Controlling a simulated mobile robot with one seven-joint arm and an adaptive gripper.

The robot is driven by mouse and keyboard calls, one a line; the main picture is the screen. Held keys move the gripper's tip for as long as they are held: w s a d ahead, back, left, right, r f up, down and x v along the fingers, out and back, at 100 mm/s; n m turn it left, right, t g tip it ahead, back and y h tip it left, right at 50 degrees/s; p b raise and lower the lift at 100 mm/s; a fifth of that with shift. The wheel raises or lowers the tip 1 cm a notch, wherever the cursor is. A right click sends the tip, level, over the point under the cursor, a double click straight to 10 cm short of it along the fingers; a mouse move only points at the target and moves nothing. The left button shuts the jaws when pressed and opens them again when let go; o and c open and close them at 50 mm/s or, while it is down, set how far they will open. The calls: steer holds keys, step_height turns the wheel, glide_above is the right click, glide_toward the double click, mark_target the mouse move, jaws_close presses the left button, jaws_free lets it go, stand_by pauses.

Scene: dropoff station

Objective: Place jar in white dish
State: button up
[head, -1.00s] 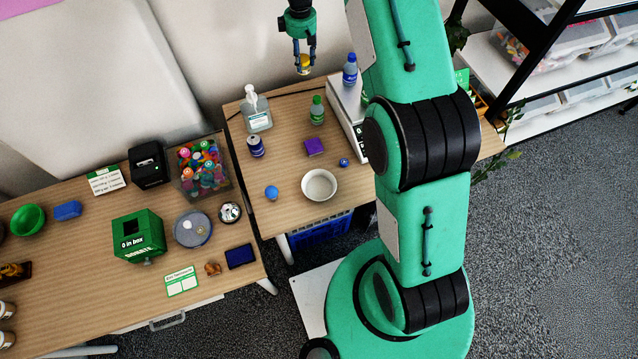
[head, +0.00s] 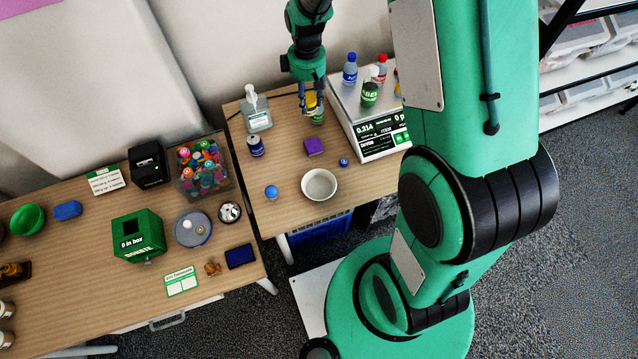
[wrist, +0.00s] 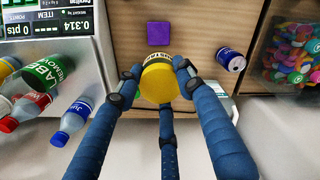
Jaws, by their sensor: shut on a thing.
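My gripper (head: 312,104) is shut on a small jar (head: 311,100) with a yellow lid and a dark label, and holds it above the back part of the right-hand table. In the wrist view the fingers close around the jar (wrist: 158,80), its yellow lid facing the camera. The white dish (head: 319,185) is a round bowl near the table's front edge, and it looks empty. The jar is behind the dish and apart from it. The dish does not show in the wrist view.
A purple block (head: 314,147), a small blue item (head: 343,162) and a blue ball (head: 271,192) lie around the dish. A blue can (head: 255,146) and a pump bottle (head: 256,110) stand left. A scale (head: 372,125) with several bottles stands right.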

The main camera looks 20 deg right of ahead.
steer(key=s+a+f, duration=0.1)
steer(key=s+f, duration=0.1)
steer(key=s, duration=1.5)
steer(key=s+a+f, duration=0.2)
steer(key=s+f, duration=0.1)
steer(key=s, duration=1.5)
step_height(320, 180, down, 8)
steer(key=shift+w+m, duration=0.35)
steer(key=shift+m, duration=0.05)
steer(key=shift+d, duration=0.1)
steer(key=shift+w, duration=0.1)
steer(key=b, duration=0.3)
glide_toward(319, 188)
steer(key=shift+f, duration=0.15)
steer(key=shift+f+b, duration=0.35)
steer(key=shift+f, duration=1.3)
